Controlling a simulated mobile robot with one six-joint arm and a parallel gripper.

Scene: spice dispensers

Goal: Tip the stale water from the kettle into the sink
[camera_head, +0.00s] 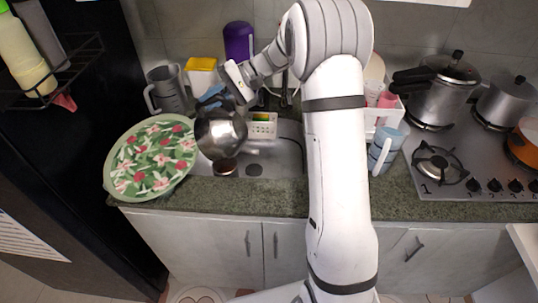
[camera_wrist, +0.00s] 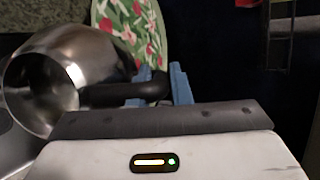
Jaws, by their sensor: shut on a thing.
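The kettle (camera_head: 221,134) is a shiny steel pot with a black handle, above the left part of the steel sink (camera_head: 283,158). In the wrist view the kettle (camera_wrist: 105,52) looks tilted, with its round open mouth facing the lower left. My gripper (camera_head: 212,98) is above the kettle in the head view. In the wrist view the blue fingers of my gripper (camera_wrist: 163,84) are shut on the black handle (camera_wrist: 125,93). I cannot see any water in or leaving the kettle.
A floral green tray (camera_head: 117,181) lies left of the sink, close to the kettle. A small round reddish-brown thing (camera_head: 225,167) is below the kettle. A grey jug (camera_head: 166,90) and a yellow-and-white box (camera_head: 201,77) stand behind. A blue mug (camera_head: 383,153) is right of my arm.

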